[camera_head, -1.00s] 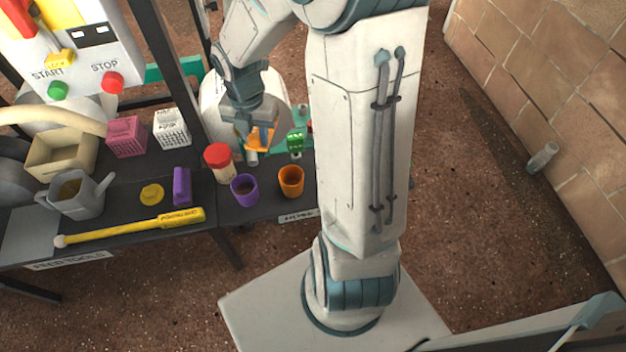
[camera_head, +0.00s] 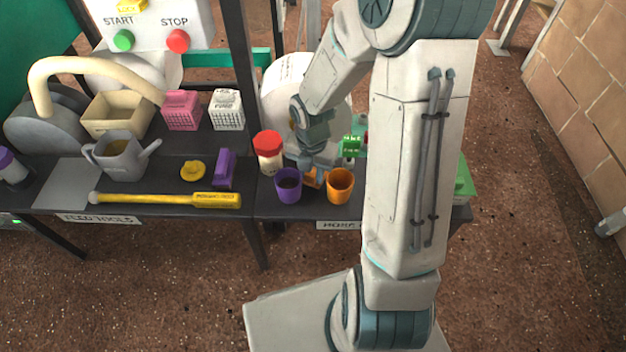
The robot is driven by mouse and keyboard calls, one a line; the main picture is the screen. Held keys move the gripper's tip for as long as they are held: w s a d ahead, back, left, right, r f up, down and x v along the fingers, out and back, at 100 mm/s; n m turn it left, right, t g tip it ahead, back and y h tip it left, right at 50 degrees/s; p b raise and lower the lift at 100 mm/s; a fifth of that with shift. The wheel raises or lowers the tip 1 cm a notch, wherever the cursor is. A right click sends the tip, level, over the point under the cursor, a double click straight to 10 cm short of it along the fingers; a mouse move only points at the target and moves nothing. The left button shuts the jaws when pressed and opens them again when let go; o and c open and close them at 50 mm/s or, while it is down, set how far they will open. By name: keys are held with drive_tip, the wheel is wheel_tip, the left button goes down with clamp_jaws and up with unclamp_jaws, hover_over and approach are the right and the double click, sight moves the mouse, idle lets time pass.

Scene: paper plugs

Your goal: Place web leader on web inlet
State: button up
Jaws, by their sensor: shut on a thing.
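My gripper (camera_head: 313,174) is pointed down at the table, just behind the gap between a purple cup and an orange cup. It is shut on a small orange piece (camera_head: 312,179), perhaps the web leader, which is partly hidden by the fingers and cups. A large white roll (camera_head: 285,85) stands behind the gripper, partly covered by my arm. A small green block with white marks (camera_head: 352,146) is right of the gripper. I cannot tell which part is the web inlet.
The purple cup (camera_head: 289,185) and orange cup (camera_head: 340,187) stand close to the gripper. A red-capped jar (camera_head: 268,152) is at its left. Pink (camera_head: 182,110) and white (camera_head: 227,110) baskets, a grey watering can (camera_head: 120,155) and a yellow tool (camera_head: 165,199) lie further left.

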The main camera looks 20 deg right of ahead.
drive_tip(key=shift+f+b, duration=0.3)
drive_tip(key=shift+f, duration=0.85)
drive_tip(key=shift+f, duration=0.2)
drive_tip(key=o, duration=0.8)
wheel_tip(320, 180, up, 12)
drive_tip(key=p, duration=0.6)
drive_tip(key=shift+r, duration=0.25)
drive_tip(key=s+r+m, duration=0.3)
drive_tip(key=s+m, duration=0.1)
drive_tip(key=m, duration=0.5)
drive_tip(key=s+r+m, duration=0.4)
drive_tip(key=m, duration=0.5)
drive_tip(key=s+r+m+t, duration=0.1)
drive_tip(key=s+r+m, duration=0.3)
drive_tip(key=m, duration=0.5)
drive_tip(key=shift+s+a+r+m, duration=0.25)
drive_tip(key=shift+s+a+m, duration=0.15)
drive_tip(key=shift+s, duration=0.15)
